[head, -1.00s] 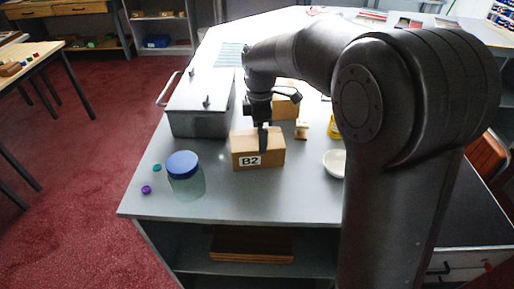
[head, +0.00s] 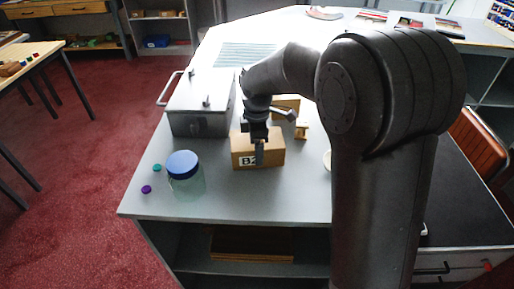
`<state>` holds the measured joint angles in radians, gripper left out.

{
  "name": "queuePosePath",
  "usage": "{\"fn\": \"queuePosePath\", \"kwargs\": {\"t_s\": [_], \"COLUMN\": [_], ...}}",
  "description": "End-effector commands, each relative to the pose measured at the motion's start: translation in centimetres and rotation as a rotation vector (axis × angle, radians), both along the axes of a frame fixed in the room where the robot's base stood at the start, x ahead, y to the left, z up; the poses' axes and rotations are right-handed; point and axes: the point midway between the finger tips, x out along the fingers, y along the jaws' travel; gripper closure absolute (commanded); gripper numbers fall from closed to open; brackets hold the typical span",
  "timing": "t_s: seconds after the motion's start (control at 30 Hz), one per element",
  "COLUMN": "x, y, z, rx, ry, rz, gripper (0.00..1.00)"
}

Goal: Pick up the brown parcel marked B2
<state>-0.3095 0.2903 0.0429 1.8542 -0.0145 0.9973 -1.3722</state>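The brown parcel (head: 272,152) marked B2 sits on the grey counter (head: 265,204), its white label on the front face. My gripper (head: 259,152) points down at the parcel. One dark finger hangs in front of the front face and covers the right part of the label. The other finger is not clearly visible, so I cannot tell how wide the gripper is or whether it touches the parcel.
A grey metal box (head: 201,105) with a handle stands at the back left. A blue-lidded jar (head: 184,170) stands left of the parcel. Another brown box (head: 287,102) and a wooden spool-like piece (head: 301,131) are behind. A white bowl (head: 327,160) is mostly hidden by my arm.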

Motion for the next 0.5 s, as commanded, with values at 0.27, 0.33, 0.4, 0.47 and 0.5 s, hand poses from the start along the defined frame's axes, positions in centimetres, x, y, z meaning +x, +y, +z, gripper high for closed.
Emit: {"fn": "queuePosePath", "kwargs": {"t_s": [0.27,0.33,0.4,0.47,0.5], "x": [0.01,0.01,0.04,0.04,0.04], "y": [0.01,0.01,0.03,0.03,0.03], "z": [0.03,0.03,0.1,0.1,0.1], "rx": [0.0,0.0,0.0,0.0,0.0], "ry": [0.0,0.0,-0.002,-0.002,-0.002], "rz": [0.0,0.0,0.0,0.0,0.0], "gripper": [0.43,0.49,0.54,0.54,0.54]}}
